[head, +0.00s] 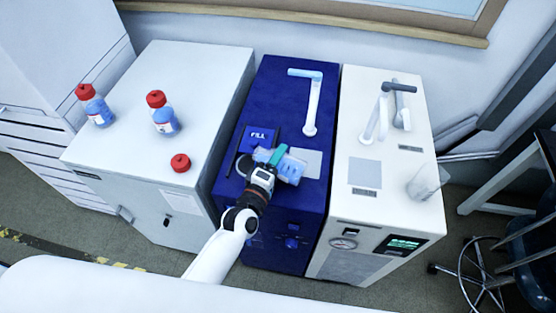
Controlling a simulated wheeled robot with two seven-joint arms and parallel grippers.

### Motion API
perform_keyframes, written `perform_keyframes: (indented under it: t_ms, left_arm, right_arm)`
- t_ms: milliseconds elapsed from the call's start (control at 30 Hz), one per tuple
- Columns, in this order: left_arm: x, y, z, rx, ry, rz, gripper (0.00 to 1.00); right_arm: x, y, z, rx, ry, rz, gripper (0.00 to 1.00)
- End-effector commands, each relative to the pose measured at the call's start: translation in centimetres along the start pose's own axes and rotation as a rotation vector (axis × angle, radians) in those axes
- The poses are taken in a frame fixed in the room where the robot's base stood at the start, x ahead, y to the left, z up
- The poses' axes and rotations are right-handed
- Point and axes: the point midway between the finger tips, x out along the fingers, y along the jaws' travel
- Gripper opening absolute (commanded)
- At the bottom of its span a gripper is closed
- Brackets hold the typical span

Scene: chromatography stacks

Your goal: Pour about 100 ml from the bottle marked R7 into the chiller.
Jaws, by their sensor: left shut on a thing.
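My left gripper (268,160) is shut on a clear bottle (291,167) with pale blue contents and no cap visible. The bottle is tipped far over, close to lying flat, above the top of the blue unit (268,88) marked FILL. A dark round fill opening (244,165) shows just left of the gripper. The bottle's label cannot be read, and the gripper hides part of the bottle. I cannot see whether liquid is flowing. No name such as chiller is readable on either unit. My right gripper is not in view.
Two red-capped bottles (97,108) (165,121) stand on the grey cabinet (200,75), with a loose red cap (180,163) nearby. A white unit (350,215) with a gauge and display stands at right, with a clear beaker (424,184) at its right edge. Bent pipes (314,105) rise from both units.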

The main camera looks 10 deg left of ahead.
Motion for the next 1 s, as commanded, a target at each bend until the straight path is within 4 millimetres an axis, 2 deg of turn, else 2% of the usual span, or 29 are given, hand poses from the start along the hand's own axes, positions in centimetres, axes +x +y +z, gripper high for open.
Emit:
perform_keyframes:
  t_ms: [1000]
  left_arm:
    - [0.02,-0.38,0.0,0.014,-0.002,-0.003,0.26]
  right_arm:
    - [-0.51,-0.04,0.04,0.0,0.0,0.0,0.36]
